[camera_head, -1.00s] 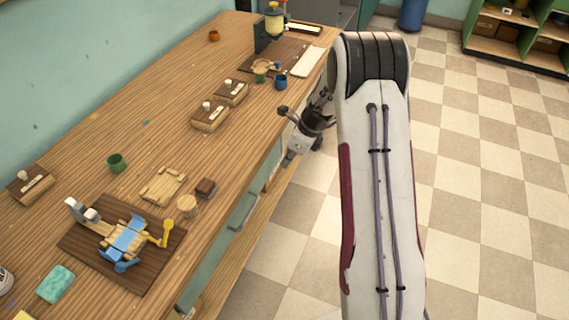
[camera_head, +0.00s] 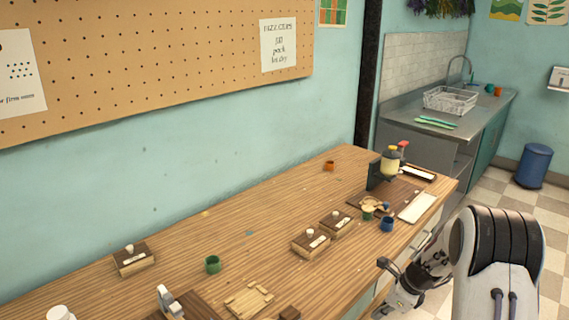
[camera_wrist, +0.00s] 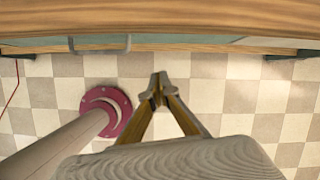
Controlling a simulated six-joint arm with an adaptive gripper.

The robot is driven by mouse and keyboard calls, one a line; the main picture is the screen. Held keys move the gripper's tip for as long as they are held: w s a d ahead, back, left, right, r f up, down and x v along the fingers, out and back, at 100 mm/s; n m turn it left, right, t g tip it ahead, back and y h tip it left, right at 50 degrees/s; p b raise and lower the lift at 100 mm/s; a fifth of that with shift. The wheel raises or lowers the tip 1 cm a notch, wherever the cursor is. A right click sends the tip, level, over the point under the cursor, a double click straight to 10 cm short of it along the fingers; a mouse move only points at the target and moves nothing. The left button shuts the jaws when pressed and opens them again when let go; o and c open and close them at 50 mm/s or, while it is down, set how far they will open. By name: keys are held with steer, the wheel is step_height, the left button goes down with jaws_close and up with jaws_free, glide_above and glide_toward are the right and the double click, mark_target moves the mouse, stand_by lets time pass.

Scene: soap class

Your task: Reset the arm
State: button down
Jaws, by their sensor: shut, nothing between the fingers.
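My gripper (camera_wrist: 158,88) shows in the wrist view with its two fingers brought together at the tips, shut and empty. Below it is the checkered floor (camera_wrist: 210,95), and the table's wooden front edge (camera_wrist: 160,18) runs across the top of that view. In the head view my arm is at the lower right, with its wrist end just off the front side of the wooden table (camera_head: 235,245). The fingertips are hard to make out there. Nothing touches the gripper in the wrist view.
A drawer handle (camera_wrist: 100,46) sticks out under the table edge.

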steer(key=s+a+r+n+t+h, duration=0.1)
steer(key=s+a+r+n, duration=0.2)
steer(key=s+r+n, duration=0.5)
steer(key=s+a+r+n+t+h, duration=0.1)
steer(key=s+a+r+n, duration=0.2)
steer(key=s+r+n, duration=0.5)
steer(key=s+a+r+n+t+h, duration=0.1)
steer(key=s+a+r+n, duration=0.3)
steer(key=s+r+n, duration=0.4)
steer(key=shift+s+r+n, duration=0.3)
steer(key=shift+s+r, duration=2.65)
steer(key=shift+s, duration=2.8)
steer(key=shift+a, duration=0.1)
